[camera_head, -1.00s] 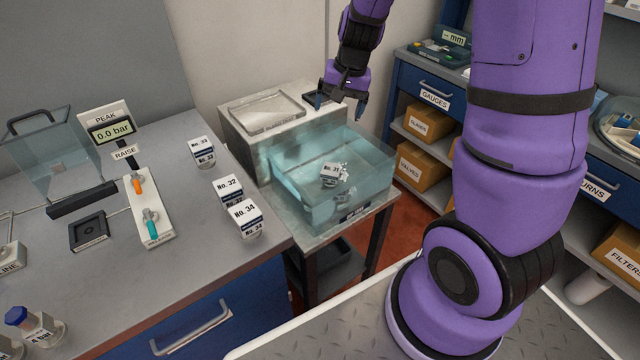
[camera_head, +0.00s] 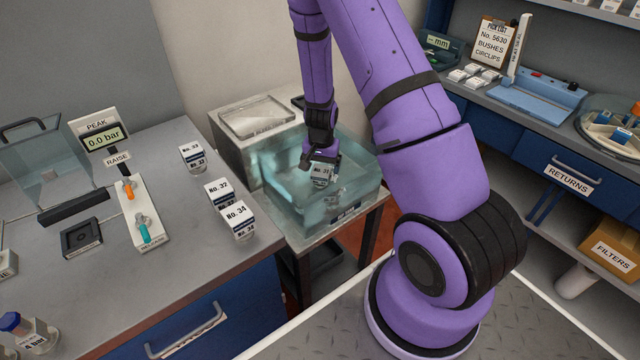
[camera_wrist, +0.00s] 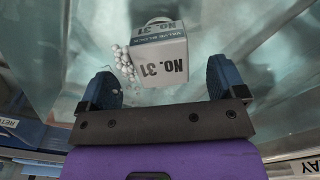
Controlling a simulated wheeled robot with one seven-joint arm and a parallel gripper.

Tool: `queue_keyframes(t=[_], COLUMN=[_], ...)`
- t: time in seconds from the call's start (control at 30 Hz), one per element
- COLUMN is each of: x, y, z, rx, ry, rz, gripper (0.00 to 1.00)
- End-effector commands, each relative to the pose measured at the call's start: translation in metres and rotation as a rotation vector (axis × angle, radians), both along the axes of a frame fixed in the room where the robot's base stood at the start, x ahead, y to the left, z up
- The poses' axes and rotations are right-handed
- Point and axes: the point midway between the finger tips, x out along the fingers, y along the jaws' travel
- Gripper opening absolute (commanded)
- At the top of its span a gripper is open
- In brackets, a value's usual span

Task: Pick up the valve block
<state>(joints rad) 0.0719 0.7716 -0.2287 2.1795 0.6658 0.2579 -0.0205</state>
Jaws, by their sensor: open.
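The white block labelled No. 31 (camera_head: 320,177) sits in the clear water tank, partly hidden under my gripper. In the wrist view its label, No. 31 (camera_wrist: 162,58), faces the camera, and a small strip reads like "valve block". White bubbles cling along its left side. My gripper (camera_head: 321,160) is over the tank, close above the block. In the wrist view my gripper (camera_wrist: 161,80) is open, with one blue finger to the left and one to the right of the block's near end. The fingers look apart from the block, and nothing is held.
The tank (camera_head: 350,208) has clear walls around my gripper. Similar blocks No. 33 (camera_head: 192,157), No. 32 (camera_head: 217,192) and No. 34 (camera_head: 238,219) stand on the grey bench at left. A shallow tray (camera_head: 258,116) lies on the box behind the tank.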

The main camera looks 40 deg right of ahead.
Motion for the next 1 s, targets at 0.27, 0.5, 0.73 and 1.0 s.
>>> queue_keyframes(t=[0.27,0.5,0.73,1.0], x=[0.0,0.005,0.005,0.005], y=[0.0,-0.005,-0.004,-0.004], z=[-0.021,-0.05,-0.069,-0.07], rx=[0.0,0.001,0.001,0.001], ry=[0.0,0.001,-0.001,-0.001], rz=[0.0,-0.001,0.0,0.001], gripper=[0.89,0.89,0.89,0.85])
